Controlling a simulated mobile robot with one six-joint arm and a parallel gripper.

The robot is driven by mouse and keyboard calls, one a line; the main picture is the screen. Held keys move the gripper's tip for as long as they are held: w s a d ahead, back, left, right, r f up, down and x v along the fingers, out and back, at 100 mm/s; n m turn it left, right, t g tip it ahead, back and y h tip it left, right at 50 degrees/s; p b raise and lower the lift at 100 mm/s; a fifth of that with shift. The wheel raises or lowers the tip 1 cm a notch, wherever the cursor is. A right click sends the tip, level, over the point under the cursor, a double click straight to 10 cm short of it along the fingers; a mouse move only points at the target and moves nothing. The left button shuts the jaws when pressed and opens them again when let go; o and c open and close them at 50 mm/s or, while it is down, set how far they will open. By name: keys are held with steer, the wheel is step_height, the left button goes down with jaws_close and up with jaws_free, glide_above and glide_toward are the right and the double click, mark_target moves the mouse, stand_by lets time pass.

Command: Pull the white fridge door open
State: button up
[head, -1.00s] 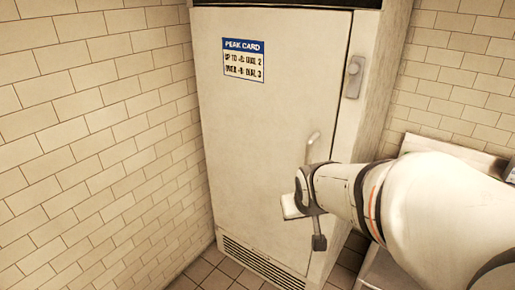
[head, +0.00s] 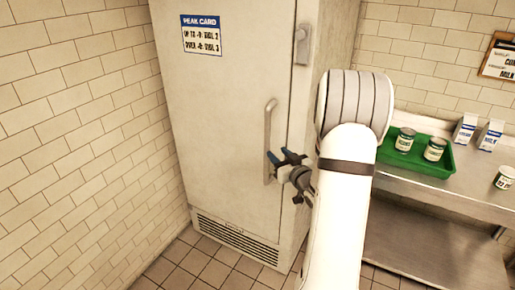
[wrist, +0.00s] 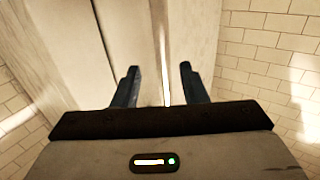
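The white fridge door (head: 215,120) is shut against its cabinet and carries a blue-topped card (head: 201,34). Its upright bar handle (head: 268,125) is near the door's right edge. My gripper (head: 279,157) is at the lower part of the handle, with its dark blue fingers pointing toward the door. In the wrist view my gripper (wrist: 160,78) is open, its two fingers well apart. A thin pale upright strip (wrist: 163,60) shows between them; I cannot tell whether it is the handle or the door edge. Contact with the handle is not clear.
A steel table (head: 445,185) stands right of the fridge, with a green tray (head: 450,168) of jars, two cartons (head: 465,130) and another jar (head: 505,179). A tiled wall (head: 75,130) is close on the left. Tiled floor (head: 205,270) is clear before the fridge.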

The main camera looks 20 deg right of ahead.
mark_target(269, 145)
steer(key=w, duration=0.5)
steer(key=w+p, duration=0.1)
steer(key=w, duration=0.1)
steer(key=shift+w+a, duration=0.3)
steer(key=shift+a, duration=0.1)
steer(key=shift+c, duration=0.5)
jaws_close()
